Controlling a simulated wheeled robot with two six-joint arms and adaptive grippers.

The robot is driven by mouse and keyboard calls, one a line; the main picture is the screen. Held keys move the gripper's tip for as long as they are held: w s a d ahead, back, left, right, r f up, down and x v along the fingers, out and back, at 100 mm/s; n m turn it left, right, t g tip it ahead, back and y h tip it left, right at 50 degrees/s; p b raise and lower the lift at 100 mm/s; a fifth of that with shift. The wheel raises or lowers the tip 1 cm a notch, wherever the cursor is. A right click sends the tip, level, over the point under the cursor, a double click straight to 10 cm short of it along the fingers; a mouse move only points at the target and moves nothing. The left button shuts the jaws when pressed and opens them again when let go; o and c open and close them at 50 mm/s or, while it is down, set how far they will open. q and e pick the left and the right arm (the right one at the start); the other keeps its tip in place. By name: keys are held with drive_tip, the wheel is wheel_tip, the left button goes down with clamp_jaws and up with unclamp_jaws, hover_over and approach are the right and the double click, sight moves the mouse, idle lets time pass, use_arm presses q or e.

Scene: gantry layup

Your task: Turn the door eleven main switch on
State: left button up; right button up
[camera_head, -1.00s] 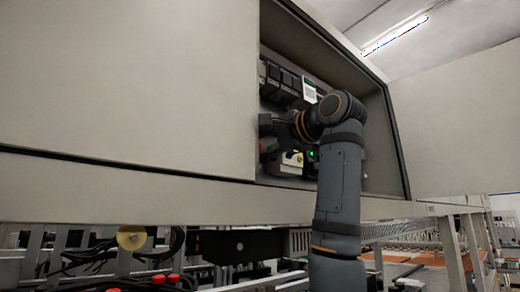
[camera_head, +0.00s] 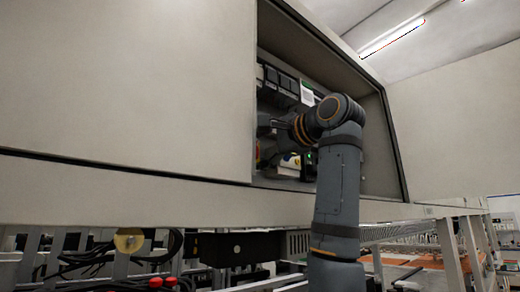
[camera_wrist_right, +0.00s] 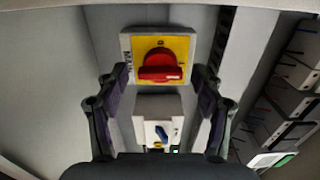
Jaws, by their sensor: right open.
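The main switch is a red rotary knob (camera_wrist_right: 162,66) on a yellow plate (camera_wrist_right: 180,45), mounted on a grey box inside the cabinet. In the right wrist view its handle lies roughly level across the plate. Dark lettering runs down the plate's left side. My right gripper (camera_wrist_right: 162,80) is open, with one finger on each side of the knob and visible space between. In the head view my right gripper (camera_head: 270,129) is inside the cabinet opening, and a bit of red and yellow shows at the opening's left edge. My left gripper is not in view.
A white box (camera_wrist_right: 158,108) with a small blue switch (camera_wrist_right: 161,134) sits below the main switch. Dark electrical modules (camera_head: 280,80) line the cabinet's back. A large grey panel (camera_head: 130,90) borders the opening on the left, and a cabinet wall (camera_head: 392,140) on the right.

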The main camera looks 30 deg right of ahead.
drive_tip(key=s, duration=1.2)
drive_tip(key=shift+d, duration=0.45)
drive_tip(key=shift+f, duration=0.1)
